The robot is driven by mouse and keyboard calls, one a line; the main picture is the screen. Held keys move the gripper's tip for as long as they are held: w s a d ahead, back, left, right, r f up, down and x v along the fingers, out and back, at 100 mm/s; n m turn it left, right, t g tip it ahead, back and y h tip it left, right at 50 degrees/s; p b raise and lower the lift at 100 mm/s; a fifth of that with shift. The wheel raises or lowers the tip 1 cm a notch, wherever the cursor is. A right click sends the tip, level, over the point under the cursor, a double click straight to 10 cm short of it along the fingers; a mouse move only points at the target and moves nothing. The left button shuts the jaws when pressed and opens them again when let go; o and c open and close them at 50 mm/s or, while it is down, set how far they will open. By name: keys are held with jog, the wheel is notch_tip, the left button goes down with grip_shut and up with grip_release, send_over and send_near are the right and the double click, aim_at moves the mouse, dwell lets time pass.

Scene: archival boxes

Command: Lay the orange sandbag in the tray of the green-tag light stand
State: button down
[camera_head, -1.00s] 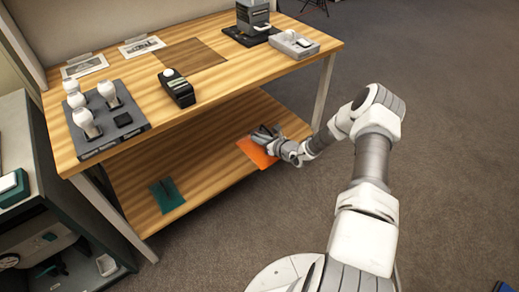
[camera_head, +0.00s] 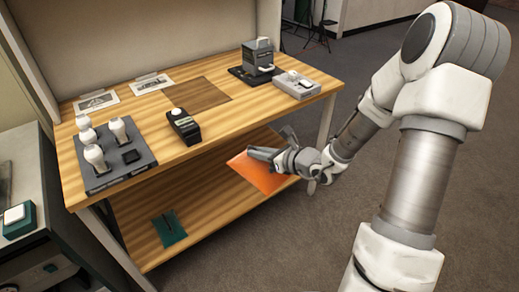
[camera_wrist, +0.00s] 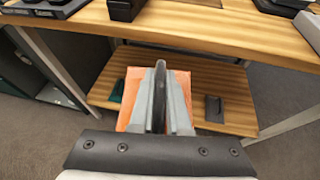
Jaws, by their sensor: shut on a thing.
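The orange sandbag (camera_head: 258,177) is a flat orange slab at the right part of the bench's lower shelf in the head view. My gripper (camera_head: 262,155) is shut on its edge, and the bag appears raised off the shelf and tilted. In the wrist view my gripper's fingers (camera_wrist: 160,85) hide the middle of the orange sandbag (camera_wrist: 128,100), which shows on both sides of them. Dark legs of a stand (camera_head: 318,30) show at the top of the head view. Its tray and any green tag cannot be made out.
The wooden bench (camera_head: 225,125) carries a tray of white-topped items (camera_head: 122,172), a black device (camera_head: 184,126) and boxes. On the lower shelf (camera_head: 205,205) lie a green pad (camera_head: 168,229) and a grey one (camera_wrist: 214,109). Carpet at right is open.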

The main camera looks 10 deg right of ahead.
aim_at(258, 169)
jog(key=s+r+p, duration=0.1)
jog(key=r+p, duration=0.1)
jog(key=s+r+n+g+y+p, duration=0.1)
jog(key=r+p, duration=0.1)
jog(key=p, duration=0.1)
jog(key=r+n+y+p, duration=0.1)
jog(key=p, duration=0.1)
jog(key=shift+s+a+r+g+p, duration=0.3)
jog(key=shift+s+a+r+p, duration=0.1)
jog(key=s+n+y+p, duration=0.1)
jog(key=p, duration=0.2)
jog(key=s+r+n+g+p, duration=0.1)
jog(key=p, duration=0.2)
jog(key=shift+d+r+g+y, duration=0.15)
jog(key=shift+g+y, duration=0.15)
jog(key=shift+y, duration=0.1)
